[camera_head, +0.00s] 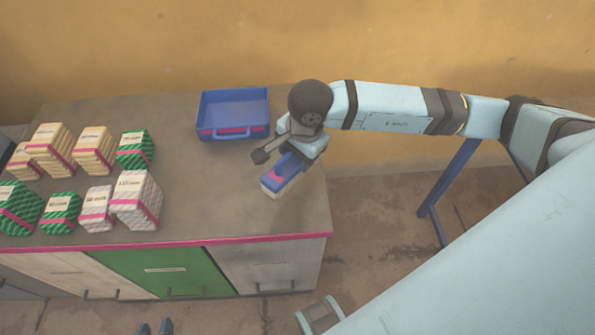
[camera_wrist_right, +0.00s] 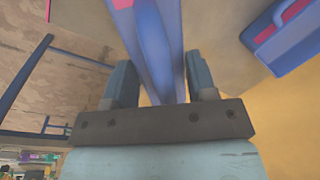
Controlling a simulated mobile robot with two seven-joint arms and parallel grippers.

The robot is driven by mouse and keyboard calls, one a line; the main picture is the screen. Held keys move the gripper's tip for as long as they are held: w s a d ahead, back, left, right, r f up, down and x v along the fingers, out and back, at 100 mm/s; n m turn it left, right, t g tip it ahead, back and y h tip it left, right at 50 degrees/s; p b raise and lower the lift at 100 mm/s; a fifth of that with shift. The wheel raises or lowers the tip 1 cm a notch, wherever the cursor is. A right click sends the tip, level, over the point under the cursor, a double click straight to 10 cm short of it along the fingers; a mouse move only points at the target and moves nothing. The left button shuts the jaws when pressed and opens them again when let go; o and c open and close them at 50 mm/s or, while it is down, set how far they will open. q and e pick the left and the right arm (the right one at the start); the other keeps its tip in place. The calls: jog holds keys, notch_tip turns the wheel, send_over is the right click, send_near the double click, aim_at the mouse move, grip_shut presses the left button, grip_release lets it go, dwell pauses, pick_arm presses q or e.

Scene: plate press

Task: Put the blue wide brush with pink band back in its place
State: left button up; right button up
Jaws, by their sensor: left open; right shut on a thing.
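The blue wide brush (camera_head: 284,173) with a pink band is at the right end of the worktop, its pale end pointing toward the front. My right gripper (camera_head: 299,152) is shut on the brush's blue body and hides its rear part. In the right wrist view the brush (camera_wrist_right: 152,45) runs between the two fingers. I cannot tell whether the brush touches the worktop. A blue tray (camera_head: 232,131) with a handle and pink parts sits behind and left of the brush. My left gripper (camera_head: 155,328) shows only its fingertips at the bottom edge, open and empty.
Several green, cream and white striped packs (camera_head: 137,200) stand on the left of the worktop (camera_head: 200,200). The worktop between the packs and the brush is clear. A blue frame leg (camera_head: 455,175) stands right of the worktop.

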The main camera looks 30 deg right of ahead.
aim_at(297, 164)
notch_tip(297, 164, down, 4)
jog(key=shift+r, duration=0.25)
notch_tip(297, 164, down, 3)
jog(key=shift+r, duration=0.2)
jog(key=shift+f, duration=0.45)
pick_arm(q)
jog(key=shift+d, duration=0.2)
jog(key=shift+a, duration=0.1)
pick_arm(e)
jog(key=shift+f, duration=0.15)
jog(key=o, duration=0.9)
pick_arm(q)
jog(key=shift+f, duration=0.1)
